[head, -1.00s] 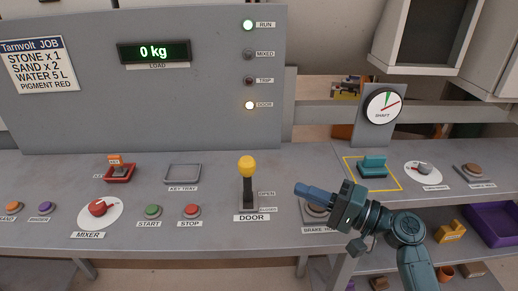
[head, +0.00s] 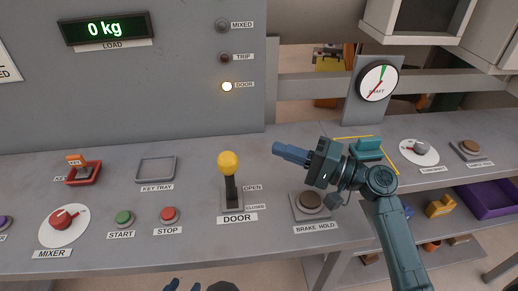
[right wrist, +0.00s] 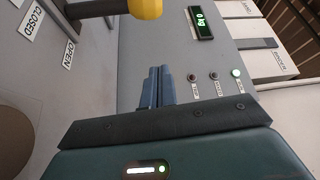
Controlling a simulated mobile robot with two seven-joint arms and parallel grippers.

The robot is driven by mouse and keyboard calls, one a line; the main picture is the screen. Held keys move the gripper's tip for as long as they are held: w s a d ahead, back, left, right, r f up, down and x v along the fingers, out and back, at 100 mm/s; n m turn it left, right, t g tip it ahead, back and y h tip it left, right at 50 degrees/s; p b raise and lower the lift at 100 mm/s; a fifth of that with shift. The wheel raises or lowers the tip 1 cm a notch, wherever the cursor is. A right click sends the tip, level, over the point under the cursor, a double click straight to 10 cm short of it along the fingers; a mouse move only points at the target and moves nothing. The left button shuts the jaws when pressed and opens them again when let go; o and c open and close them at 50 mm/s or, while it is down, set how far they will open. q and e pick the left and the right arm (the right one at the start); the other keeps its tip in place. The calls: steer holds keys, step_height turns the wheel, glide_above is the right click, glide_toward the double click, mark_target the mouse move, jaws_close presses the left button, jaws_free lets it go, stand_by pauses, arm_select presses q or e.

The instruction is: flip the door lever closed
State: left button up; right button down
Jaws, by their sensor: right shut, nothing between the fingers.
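The door lever (head: 230,188) has a yellow ball knob and a dark stem. It stands upright on its base behind the DOOR label, with OPEN and CLOSED labels at its right. The knob also shows at the top of the right wrist view (right wrist: 145,8). My right gripper (head: 276,149) is shut and empty, to the right of the knob at about its height in the picture, pointing left and apart from it. Its closed fingers show in the right wrist view (right wrist: 160,86). My left gripper (head: 185,285) barely enters at the bottom edge, its two fingertips apart.
The DOOR lamp (head: 227,86) is lit. The BRAKE HOLD button (head: 311,201) lies right of the lever, below my right gripper. STOP (head: 169,214) and START (head: 124,218) buttons and an empty key tray (head: 156,169) lie left. A teal handle (head: 368,149) stands behind my right wrist.

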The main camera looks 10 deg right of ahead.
mark_target(230, 179)
arm_select(q)
steer(key=a+r+p, duration=0.1)
steer(key=p, duration=0.2)
steer(key=shift+a+r+y+p, duration=0.1)
steer(key=shift+y+p, duration=0.25)
steer(key=shift+y, duration=0.05)
arm_select(e)
steer(key=a, duration=0.9)
steer(key=shift+w, duration=0.4)
